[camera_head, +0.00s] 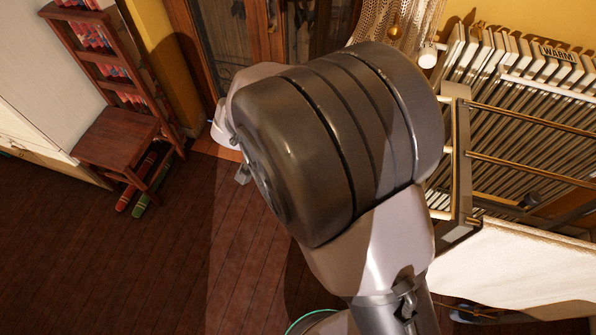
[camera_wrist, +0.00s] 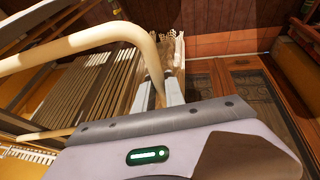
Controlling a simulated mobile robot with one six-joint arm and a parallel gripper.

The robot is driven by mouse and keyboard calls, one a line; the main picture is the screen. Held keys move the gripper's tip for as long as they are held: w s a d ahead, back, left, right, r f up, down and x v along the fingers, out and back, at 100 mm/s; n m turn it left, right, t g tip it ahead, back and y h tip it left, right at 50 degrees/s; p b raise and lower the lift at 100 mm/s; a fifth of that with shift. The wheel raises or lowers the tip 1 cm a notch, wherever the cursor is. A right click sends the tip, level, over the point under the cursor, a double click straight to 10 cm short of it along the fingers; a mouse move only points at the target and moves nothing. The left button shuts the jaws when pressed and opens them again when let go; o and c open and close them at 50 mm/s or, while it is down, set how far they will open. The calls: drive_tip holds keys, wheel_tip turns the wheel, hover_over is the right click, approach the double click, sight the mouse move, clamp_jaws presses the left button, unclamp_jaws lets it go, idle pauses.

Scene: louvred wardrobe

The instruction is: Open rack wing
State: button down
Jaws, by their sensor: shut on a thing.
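In the wrist view my gripper (camera_wrist: 162,84) is shut on a cream tubular bar (camera_wrist: 75,42), which looks like part of the rack wing. The bar curves in from the left edge and bends down between the two pale fingers. The fingertips are partly hidden by the bar. In the head view the rack (camera_head: 461,150) stands at the right, with a pale end frame and several brass-coloured rods. My arm fills the middle of that view and hides my gripper and its grip.
A ribbed radiator (camera_head: 560,95) with a "WARM" sign stands behind the rack. A white cloth (camera_head: 510,265) hangs at the lower right. Glazed wooden doors (camera_wrist: 240,85) are at the back.

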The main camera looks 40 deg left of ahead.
drive_tip(key=shift+y, duration=0.3)
drive_tip(key=r, duration=0.2)
drive_tip(key=r+p, duration=0.1)
drive_tip(key=r, duration=0.4)
drive_tip(key=shift+a+r+p, duration=0.15)
drive_tip(key=shift+a+p, duration=0.15)
drive_tip(key=shift+a, duration=0.05)
drive_tip(key=c, duration=1.4)
unclamp_jaws()
drive_tip(key=p+v, duration=0.4)
drive_tip(key=v, duration=1.3)
drive_tip(key=shift+r, duration=0.25)
drive_tip(key=shift+w+d, duration=0.1)
